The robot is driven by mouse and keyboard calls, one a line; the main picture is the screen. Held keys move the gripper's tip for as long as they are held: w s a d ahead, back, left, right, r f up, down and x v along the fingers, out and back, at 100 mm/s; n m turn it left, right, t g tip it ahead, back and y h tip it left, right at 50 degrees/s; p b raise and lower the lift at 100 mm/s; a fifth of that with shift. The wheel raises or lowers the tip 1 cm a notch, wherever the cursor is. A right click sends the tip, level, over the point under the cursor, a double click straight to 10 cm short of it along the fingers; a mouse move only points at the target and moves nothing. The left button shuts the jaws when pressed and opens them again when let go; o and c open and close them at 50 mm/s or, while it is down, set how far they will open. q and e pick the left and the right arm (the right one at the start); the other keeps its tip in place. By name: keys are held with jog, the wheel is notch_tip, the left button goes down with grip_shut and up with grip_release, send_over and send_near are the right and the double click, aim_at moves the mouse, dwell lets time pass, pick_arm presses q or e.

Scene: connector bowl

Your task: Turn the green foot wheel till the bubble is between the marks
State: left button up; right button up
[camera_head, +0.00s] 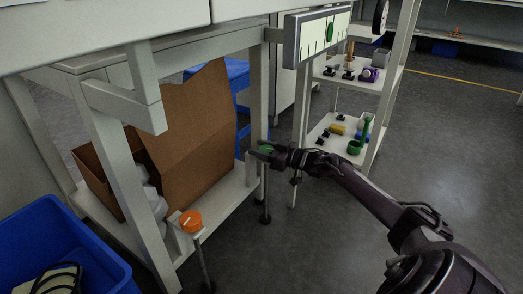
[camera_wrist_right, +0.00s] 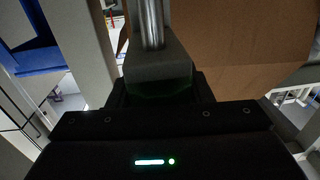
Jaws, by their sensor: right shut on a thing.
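The green foot wheel (camera_head: 266,149) sits at the far corner of the white bench frame, above a thin metal foot. My right gripper (camera_head: 262,152) reaches in from the right and is shut on the wheel, covering part of it. In the right wrist view, a dark green patch (camera_wrist_right: 160,88) shows dimly at the jaws, below a metal rod (camera_wrist_right: 151,25). The level gauge (camera_head: 312,42) hangs above, a pale panel with dark marks. Its green bubble (camera_head: 330,31) is right of the panel's middle; its exact place against the marks is too small to tell. My left gripper is out of view.
An orange foot wheel (camera_head: 191,221) is at the near corner of the frame. A cardboard box (camera_head: 190,135) stands on the lower shelf. A blue bin (camera_head: 60,240) is at lower left. A shelf rack (camera_head: 385,105) with small parts stands behind. Open floor lies to the right.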

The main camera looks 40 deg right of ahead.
jog(key=o, duration=1)
jog(key=p+v, duration=0.5)
jog(key=v, duration=0.2)
jog(key=shift+s+d, duration=0.15)
jog(key=shift+s, duration=0.2)
